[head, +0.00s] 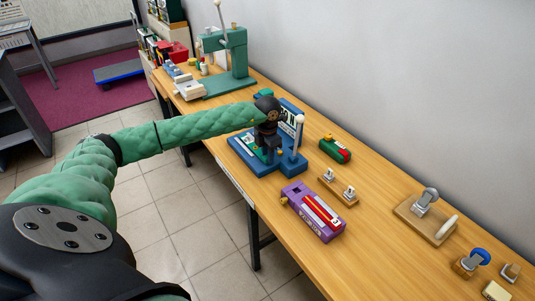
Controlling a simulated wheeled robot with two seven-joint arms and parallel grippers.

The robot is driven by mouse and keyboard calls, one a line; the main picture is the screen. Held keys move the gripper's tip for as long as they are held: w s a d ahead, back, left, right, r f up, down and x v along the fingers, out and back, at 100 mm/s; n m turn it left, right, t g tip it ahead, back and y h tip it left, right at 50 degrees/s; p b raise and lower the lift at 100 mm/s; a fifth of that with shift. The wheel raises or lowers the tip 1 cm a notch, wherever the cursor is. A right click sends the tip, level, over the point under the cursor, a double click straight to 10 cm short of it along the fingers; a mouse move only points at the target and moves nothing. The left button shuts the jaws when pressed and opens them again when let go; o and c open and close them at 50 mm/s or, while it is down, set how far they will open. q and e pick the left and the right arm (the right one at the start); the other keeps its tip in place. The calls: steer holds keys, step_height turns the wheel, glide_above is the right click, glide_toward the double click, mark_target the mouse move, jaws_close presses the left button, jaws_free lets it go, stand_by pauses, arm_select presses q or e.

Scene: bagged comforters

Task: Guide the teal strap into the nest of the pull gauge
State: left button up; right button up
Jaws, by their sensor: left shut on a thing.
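My left gripper (267,145) points down over the blue fixture, which looks like the pull gauge (276,167), on the wooden bench. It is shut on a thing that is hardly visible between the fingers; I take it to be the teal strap. The gauge has a blue base, a green patch on its left part, an upright panel at the back and a lever with a white knob on its right. The gripper and wrist hide the middle of the gauge, so I cannot tell whether the strap touches the nest. My right gripper is out of view.
A purple block with a red part (314,212) and a green-and-red item (335,149) lie right of the gauge. Small clamps on a wooden board (338,190) and a larger clamp (425,215) follow. A green press (232,60) stands farther back. A wall borders the bench.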

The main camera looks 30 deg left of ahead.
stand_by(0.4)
arm_select(q)
steer(key=shift+w+a+f+b, duration=0.1)
steer(key=shift+a+f+b, duration=0.1)
steer(key=shift+b, duration=0.15)
steer(key=shift+w+a, duration=0.1)
steer(key=shift+a, duration=0.15)
steer(key=shift+f+b, duration=0.15)
steer(key=shift+b, duration=0.3)
steer(key=o, duration=1.7)
steer(key=shift+c, duration=0.2)
steer(key=shift+r+p, duration=0.8)
steer(key=shift+r, duration=2.75)
